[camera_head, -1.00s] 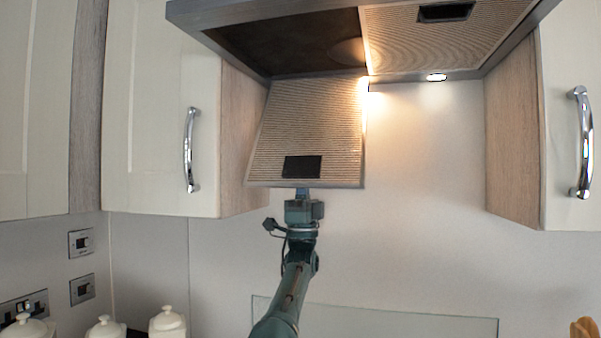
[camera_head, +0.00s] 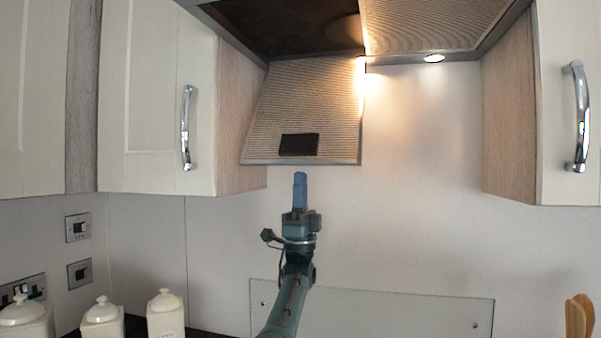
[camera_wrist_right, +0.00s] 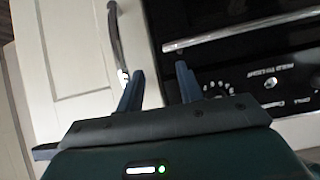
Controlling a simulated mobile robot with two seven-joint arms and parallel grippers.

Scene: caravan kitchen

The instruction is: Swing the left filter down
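The left filter (camera_head: 303,105), a ribbed mesh panel with a dark latch recess (camera_head: 299,144) near its lower edge, hangs steeply down from the hood. The opening above it shows the dark hood inside (camera_head: 290,25). The right filter (camera_head: 425,25) lies flat in the hood. My left gripper (camera_head: 300,180) points up just below the hanging filter's lower edge, with a small gap in the picture. Its fingers overlap, so their opening is hidden. My right gripper (camera_wrist_right: 157,85) shows in the right wrist view with its fingers apart and nothing between them.
Cabinets with chrome handles flank the hood on the left (camera_head: 155,100) and right (camera_head: 565,110). White lidded jars (camera_head: 165,312) stand at lower left. A glass splashback (camera_head: 400,310) is on the wall. In the right wrist view, a cabinet handle (camera_wrist_right: 117,45) and an oven front (camera_wrist_right: 240,60) are close.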

